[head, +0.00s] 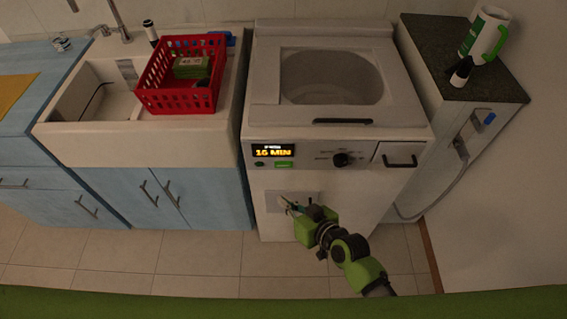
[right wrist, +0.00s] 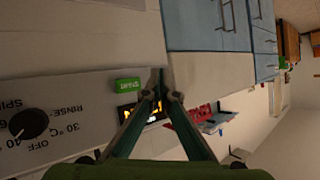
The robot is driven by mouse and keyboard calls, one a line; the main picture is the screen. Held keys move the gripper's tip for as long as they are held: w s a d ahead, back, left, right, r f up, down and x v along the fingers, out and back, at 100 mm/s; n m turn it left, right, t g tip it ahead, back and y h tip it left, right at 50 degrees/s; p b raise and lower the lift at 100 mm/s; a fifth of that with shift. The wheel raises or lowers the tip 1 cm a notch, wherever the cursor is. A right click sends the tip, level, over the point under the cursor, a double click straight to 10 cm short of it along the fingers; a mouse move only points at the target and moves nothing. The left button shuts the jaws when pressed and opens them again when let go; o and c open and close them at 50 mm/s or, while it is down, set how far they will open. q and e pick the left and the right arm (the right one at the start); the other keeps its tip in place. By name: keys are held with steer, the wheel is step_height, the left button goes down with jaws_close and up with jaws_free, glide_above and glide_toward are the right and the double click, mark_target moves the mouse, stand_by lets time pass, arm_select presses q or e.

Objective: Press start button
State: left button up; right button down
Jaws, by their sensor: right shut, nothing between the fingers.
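The green start button (head: 284,165) is on the front panel of the white washing machine (head: 330,203), below the display (head: 273,150) that reads 16 MIN. In the right wrist view the button (right wrist: 127,84) reads START and lies left of the fingertips. My right gripper (head: 287,204) is in front of the machine and shows below the button in the head view. Its fingers are shut and empty, and they cover part of the display in the right wrist view (right wrist: 165,96). I see no contact with the button. My left gripper is not in view.
A dial (head: 342,159) and a drawer handle (head: 400,161) sit right of the button. A red basket (head: 176,103) stands on the sink at left. A dark-topped cabinet (head: 440,60) holds bottles at right. The floor in front is clear.

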stand_by(0.3)
steer(key=b, duration=0.3)
glide_toward(279, 168)
steer(key=w+a+f, duration=0.1)
steer(key=a+f, duration=0.2)
steer(key=shift+w+a+b, duration=0.2)
steer(key=shift+w+b, duration=0.15)
steer(key=shift+w, duration=0.55)
steer(key=shift+w, duration=0.15)
stand_by(0.4)
steer(key=shift+w, duration=0.25)
steer(key=shift+w, duration=0.4)
stand_by(0.6)
steer(key=shift+s, duration=0.1)
steer(key=shift+s+p, duration=0.3)
steer(key=shift+s, duration=0.45)
